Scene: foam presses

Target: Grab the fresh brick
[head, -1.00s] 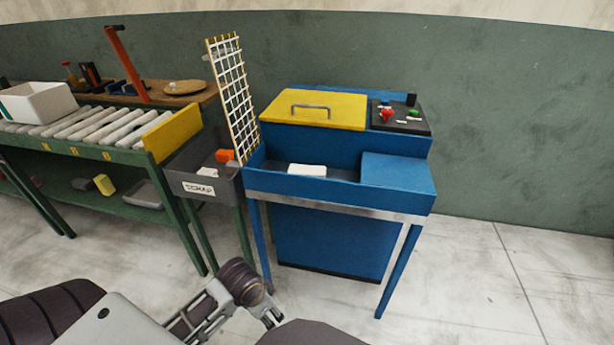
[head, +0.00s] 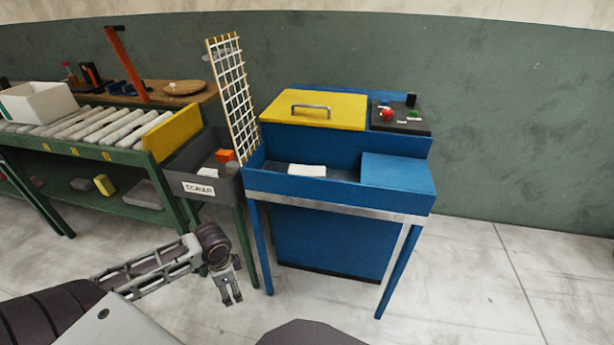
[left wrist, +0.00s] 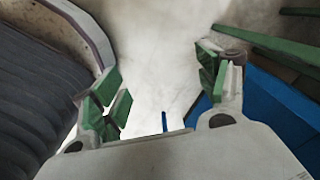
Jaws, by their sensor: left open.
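A white brick (head: 307,170) lies in the open front trough of the blue press (head: 335,187); it is the likeliest fresh brick, though no label confirms this. My left gripper (head: 231,297) hangs over the floor in front of the press's left leg, below and apart from the trough. It points downward. The brick does not show in that view. My right gripper is out of sight.
A grey scrap bin (head: 205,170) with an orange block stands left of the press. A tall white grid panel (head: 232,98) rises between them. A roller conveyor (head: 85,125) with a white box (head: 38,102) is farther left. Floor to the right is clear.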

